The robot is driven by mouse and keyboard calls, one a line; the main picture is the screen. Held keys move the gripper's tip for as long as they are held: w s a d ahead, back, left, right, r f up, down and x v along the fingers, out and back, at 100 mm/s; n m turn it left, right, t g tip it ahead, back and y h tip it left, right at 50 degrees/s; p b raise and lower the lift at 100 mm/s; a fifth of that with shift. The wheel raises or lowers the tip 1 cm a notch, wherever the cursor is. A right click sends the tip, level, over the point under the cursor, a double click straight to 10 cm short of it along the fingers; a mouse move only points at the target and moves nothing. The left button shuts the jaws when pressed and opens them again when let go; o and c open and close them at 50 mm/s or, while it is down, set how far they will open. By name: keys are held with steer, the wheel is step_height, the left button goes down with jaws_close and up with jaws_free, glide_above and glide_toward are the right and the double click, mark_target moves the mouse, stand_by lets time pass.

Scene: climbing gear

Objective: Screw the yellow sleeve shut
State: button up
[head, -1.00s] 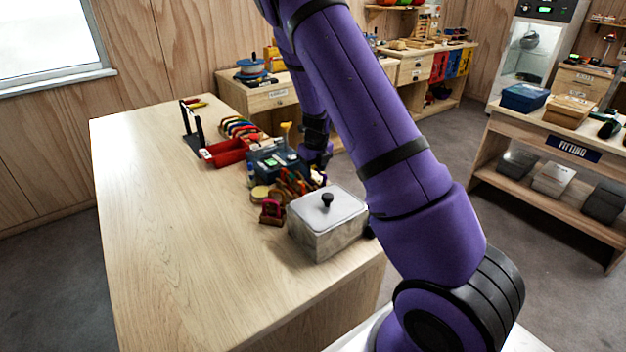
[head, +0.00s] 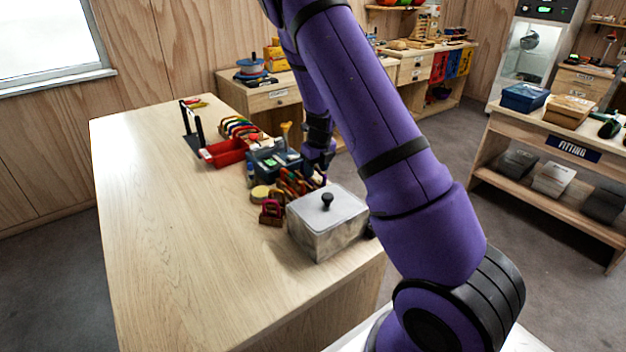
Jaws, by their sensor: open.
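A small upright yellow piece (head: 286,128) stands at the blue fixture (head: 273,160) on the workbench; it may be the yellow sleeve, but it is too small to make out a thread or its fit. My gripper (head: 317,179) hangs to the right of the fixture, over the row of colourful gear (head: 292,184) behind the lidded grey box. Its jaws are open and I see nothing held. The fingertips are dark and small, and whether they touch the gear is unclear.
The grey box (head: 322,238) with a black lid knob stands at the bench's near right edge. The left side of the workbench (head: 165,230) is clear.

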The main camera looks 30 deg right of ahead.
steer(key=shift+d, duration=0.1)
steer(key=shift+r, duration=0.2)
steer(key=shift+r, duration=1.25)
steer(key=shift+a, duration=0.7)
steer(key=shift+f, duration=1.45)
